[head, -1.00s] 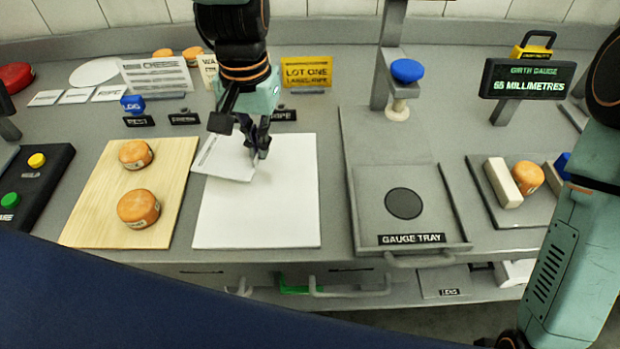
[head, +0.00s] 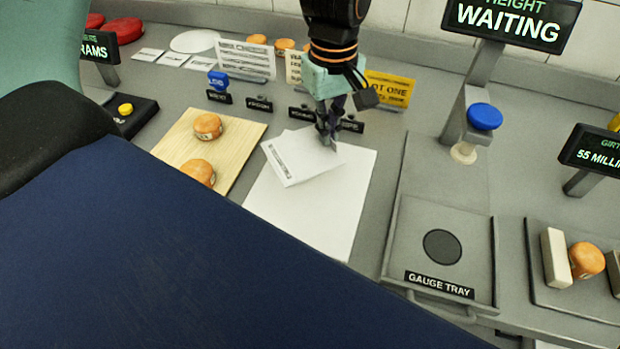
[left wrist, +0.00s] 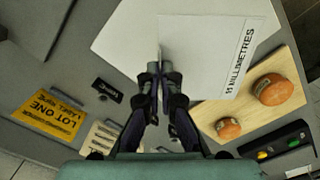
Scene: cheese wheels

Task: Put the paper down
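The paper (head: 297,165) is a small white slip with printed lines, over the upper left part of a larger white sheet (head: 310,215). My left gripper (head: 328,138) points down at the slip's right edge. In the left wrist view the paper (left wrist: 205,60) reads "MILLIMETRES", and the gripper (left wrist: 160,75) has its fingertips close together on the paper's edge. Whether the slip lies flat on the sheet or is slightly raised, I cannot tell. My right gripper is not in view.
A wooden board (head: 237,140) with two orange cheese wheels is left of the white sheet. A gauge tray (head: 445,285) stands to its right. Label stands and a yellow "LOT ONE" sign (head: 390,90) are behind. The sheet's front part is bare.

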